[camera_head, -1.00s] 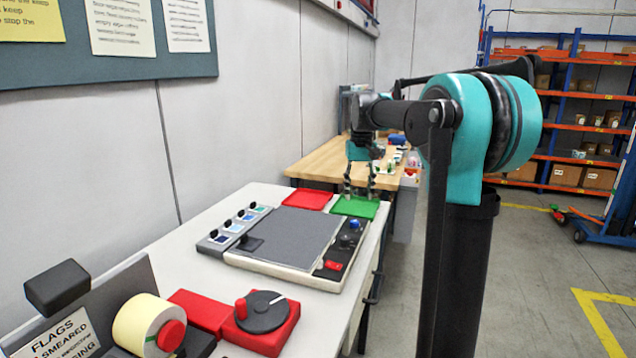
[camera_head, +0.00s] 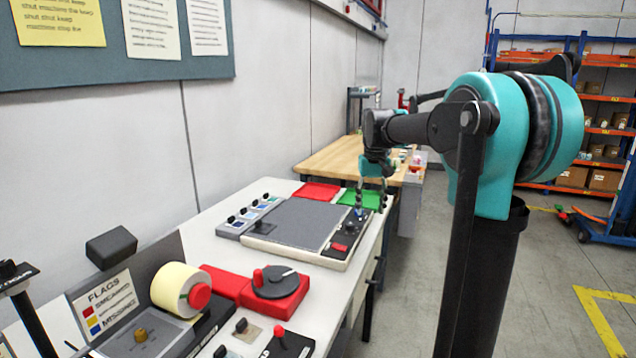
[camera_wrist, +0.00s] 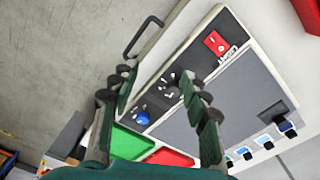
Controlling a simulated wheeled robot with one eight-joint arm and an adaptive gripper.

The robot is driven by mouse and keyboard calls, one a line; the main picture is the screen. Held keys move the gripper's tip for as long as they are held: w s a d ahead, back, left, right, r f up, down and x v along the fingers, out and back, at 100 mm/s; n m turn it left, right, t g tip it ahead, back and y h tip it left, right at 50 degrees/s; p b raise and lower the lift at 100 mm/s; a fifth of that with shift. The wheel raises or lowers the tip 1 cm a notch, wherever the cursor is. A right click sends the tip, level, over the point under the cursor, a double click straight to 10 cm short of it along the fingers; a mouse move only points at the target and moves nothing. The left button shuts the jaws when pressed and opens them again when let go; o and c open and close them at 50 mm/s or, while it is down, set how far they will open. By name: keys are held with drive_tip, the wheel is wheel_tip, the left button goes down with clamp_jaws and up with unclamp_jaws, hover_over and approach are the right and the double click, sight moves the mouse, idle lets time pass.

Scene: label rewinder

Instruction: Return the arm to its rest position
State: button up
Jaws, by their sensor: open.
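My gripper (camera_head: 371,208) hangs at the far right end of the white bench (camera_head: 210,240), in front of the green tray (camera_head: 352,197) in the head view. Its two fingers point down, spread apart with nothing between them. In the wrist view my gripper (camera_wrist: 157,80) shows both fingers apart over the panel with the blue knob (camera_wrist: 142,117) and red switch (camera_wrist: 215,43). I cannot tell its exact height above the bench. My arm reaches out from the teal shoulder at the right, bent at the elbow.
A red tray (camera_head: 317,191) lies beside the green one. The grey-topped machine (camera_head: 300,222), a cream label roll (camera_head: 172,285) and a red unit with a dark dial (camera_head: 275,285) stand on the bench. A wooden table (camera_head: 335,160) is behind.

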drive_tip(key=s+d+f+t, duration=0.1)
drive_tip(key=s+f, duration=1.1)
drive_tip(key=s, duration=0.1)
drive_tip(key=s+d+f+t, duration=0.2)
drive_tip(key=s+f, duration=0.9)
drive_tip(key=s, duration=0.2)
drive_tip(key=shift+s+d+f+m+t, duration=0.25)
drive_tip(key=shift+f+m+t, duration=0.05)
drive_tip(key=shift+f+m, duration=0.1)
